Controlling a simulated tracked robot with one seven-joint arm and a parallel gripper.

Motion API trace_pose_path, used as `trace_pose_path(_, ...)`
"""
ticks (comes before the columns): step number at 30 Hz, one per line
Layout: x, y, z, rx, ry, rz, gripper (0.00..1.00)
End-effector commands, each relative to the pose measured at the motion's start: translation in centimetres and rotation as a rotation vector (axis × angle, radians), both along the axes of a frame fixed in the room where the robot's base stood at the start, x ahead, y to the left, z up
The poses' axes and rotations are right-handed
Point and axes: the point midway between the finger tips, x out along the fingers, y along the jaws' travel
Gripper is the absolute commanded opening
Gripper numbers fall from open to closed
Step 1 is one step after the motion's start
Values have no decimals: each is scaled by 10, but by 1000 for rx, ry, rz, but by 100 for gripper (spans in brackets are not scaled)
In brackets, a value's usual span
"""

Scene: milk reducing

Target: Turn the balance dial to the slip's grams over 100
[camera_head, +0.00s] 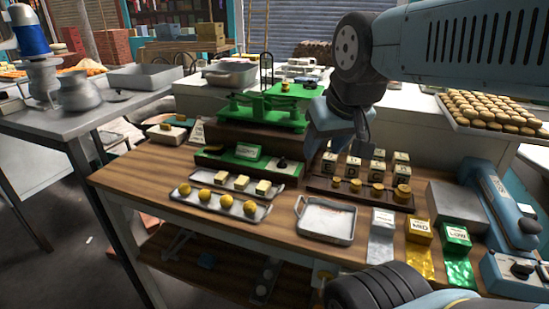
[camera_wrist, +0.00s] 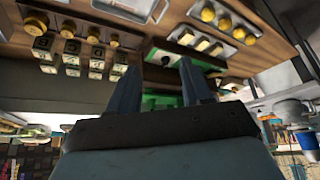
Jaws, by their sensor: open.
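A green two-armed balance (camera_head: 262,110) stands on a dark wooden block at the back of the wooden table. In front of it lies a long green base (camera_head: 222,162) with a small black knob (camera_head: 282,163) at its right end. The knob also shows in the wrist view (camera_wrist: 165,59), between my fingertips in the picture. A green card (camera_head: 247,151) with unreadable lettering stands on the base. A pale card (camera_head: 196,133) stands left of the balance; its writing is unreadable. My gripper (camera_head: 337,148) is open and empty, above and right of the knob, apart from it.
An empty metal pan (camera_head: 326,220) is at the front middle. Brass weights (camera_head: 376,189) and marked blocks stand right of the knob. A blue device with a dial (camera_head: 522,269) is far right.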

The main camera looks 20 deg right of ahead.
Motion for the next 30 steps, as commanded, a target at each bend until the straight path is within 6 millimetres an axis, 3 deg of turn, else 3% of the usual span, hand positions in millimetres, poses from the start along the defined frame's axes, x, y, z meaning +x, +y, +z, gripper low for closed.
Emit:
trace_pose_path(5, 14, 0, 5, -26, 30, 43, 49)
trace_pose_path(8, 31, 0, 9, -60, 70, 103, 49)
trace_pose_path(20, 122, -1, 13, -178, 249, 420, 49)
trace_pose_path(30, 203, -4, -8, -222, 385, 707, 49)
